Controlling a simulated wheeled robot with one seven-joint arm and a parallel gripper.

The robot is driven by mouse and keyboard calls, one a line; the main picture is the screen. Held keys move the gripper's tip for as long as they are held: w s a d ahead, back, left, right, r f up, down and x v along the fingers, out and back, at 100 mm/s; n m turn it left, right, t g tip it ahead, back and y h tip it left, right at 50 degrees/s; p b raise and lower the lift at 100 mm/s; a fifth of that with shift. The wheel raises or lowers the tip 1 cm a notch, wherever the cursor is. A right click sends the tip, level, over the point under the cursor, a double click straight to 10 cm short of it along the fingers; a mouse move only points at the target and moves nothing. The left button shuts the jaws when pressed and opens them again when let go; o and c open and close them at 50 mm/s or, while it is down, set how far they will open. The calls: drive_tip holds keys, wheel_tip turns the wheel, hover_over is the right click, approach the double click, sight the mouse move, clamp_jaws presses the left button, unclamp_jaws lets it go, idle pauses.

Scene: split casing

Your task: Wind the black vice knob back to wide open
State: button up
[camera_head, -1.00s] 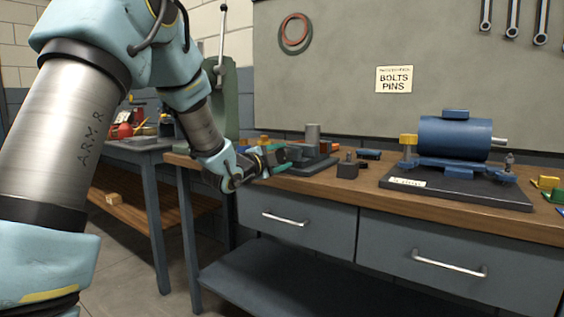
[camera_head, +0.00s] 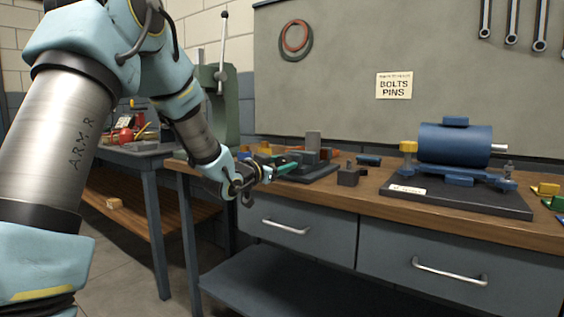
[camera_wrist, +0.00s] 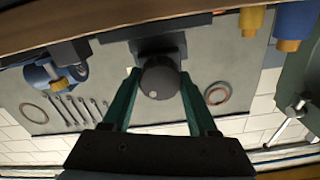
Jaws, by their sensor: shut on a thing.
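My gripper (camera_head: 286,167) reaches to the vice from the left. In the wrist view my gripper (camera_wrist: 161,82) has one green finger on each side of the knob and is shut on it. In the head view the fingers and wrist hide the knob. The gap between the vice jaws is not clear.
A small dark block (camera_head: 348,175) and a dark blue cylinder (camera_head: 368,160) lie just right of the vice. A blue motor (camera_head: 455,140) on a black plate fills the bench further right. A green machine (camera_head: 221,110) stands behind my arm.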

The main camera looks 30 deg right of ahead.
drive_tip(key=n+p, duration=0.1)
drive_tip(key=n, duration=0.3)
drive_tip(key=shift+r+n+p, duration=0.1)
drive_tip(key=shift+n+p, duration=0.2)
drive_tip(key=shift+p, duration=0.05)
drive_tip(key=shift+w+n+p, duration=0.1)
drive_tip(key=shift+n+p, duration=0.55)
drive_tip(key=shift+n, duration=0.75)
drive_tip(key=o, duration=1.4)
drive_tip(key=shift+c, duration=0.2)
drive_tip(key=v, duration=1.1)
drive_tip(key=shift+b, duration=0.3)
